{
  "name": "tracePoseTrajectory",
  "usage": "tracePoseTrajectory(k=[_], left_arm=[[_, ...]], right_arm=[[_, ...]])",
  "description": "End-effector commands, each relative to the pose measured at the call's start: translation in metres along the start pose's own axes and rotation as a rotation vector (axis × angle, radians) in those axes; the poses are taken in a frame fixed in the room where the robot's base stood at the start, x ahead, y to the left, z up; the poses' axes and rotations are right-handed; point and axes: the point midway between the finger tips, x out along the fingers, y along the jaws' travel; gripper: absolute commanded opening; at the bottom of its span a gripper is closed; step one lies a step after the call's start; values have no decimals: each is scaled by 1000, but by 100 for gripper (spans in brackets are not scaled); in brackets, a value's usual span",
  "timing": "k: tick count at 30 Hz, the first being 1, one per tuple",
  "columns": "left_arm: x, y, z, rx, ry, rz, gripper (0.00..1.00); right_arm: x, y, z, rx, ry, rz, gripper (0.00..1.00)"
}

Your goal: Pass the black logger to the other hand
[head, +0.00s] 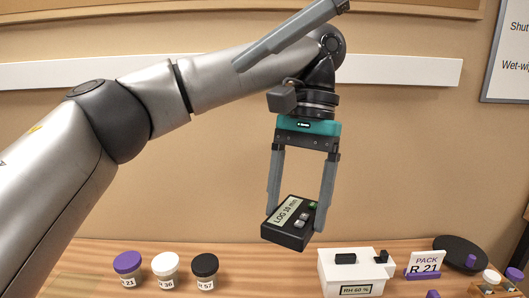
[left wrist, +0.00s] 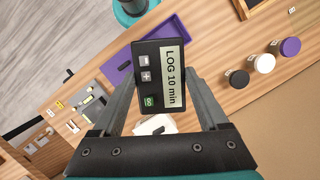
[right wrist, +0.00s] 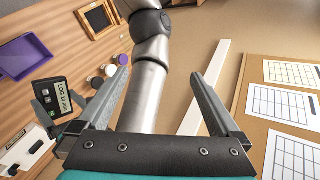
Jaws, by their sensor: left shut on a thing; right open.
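The black logger (head: 290,222) has a pale screen reading "LOG 10 min", two grey buttons and a green one. My left gripper (head: 299,205) is shut on it and holds it tilted in the air above the bench. In the left wrist view the logger (left wrist: 160,76) sits between the fingertips, its screen facing the camera. In the right wrist view the logger (right wrist: 60,99) shows at the left, outside my right gripper (right wrist: 163,75).
Several jars stand on the bench, including a purple-lidded jar (head: 128,267) and a black-lidded jar (head: 205,270). A white box (head: 355,274) marked "RH 60 %" stands below right of the logger. A "PACK R 21" card (head: 425,265) is beside it. A purple tray (right wrist: 24,57) lies on the bench.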

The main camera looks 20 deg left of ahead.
Motion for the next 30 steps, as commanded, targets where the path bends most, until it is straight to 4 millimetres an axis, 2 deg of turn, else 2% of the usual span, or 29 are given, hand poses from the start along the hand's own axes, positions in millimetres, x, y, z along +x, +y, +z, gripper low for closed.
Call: tracePoseTrajectory(k=[1,4,9,12,16,21,30], left_arm=[[0,0,0,0,0,0,15],[0,0,0,0,0,0,15],[0,0,0,0,0,0,15],[0,0,0,0,0,0,15],[0,0,0,0,0,0,15],[0,0,0,0,0,0,15],[0,0,0,0,0,0,15]], right_arm=[[13,12,14,-73,34,111,100],[36,46,25,-170,129,364,100],[53,97,10,-180,335,718,100],[53,114,0,-162,448,852,100],[50,126,-7,-146,551,950,100],[50,135,-14,-138,593,988,100],[71,172,-40,-136,587,987,100]])
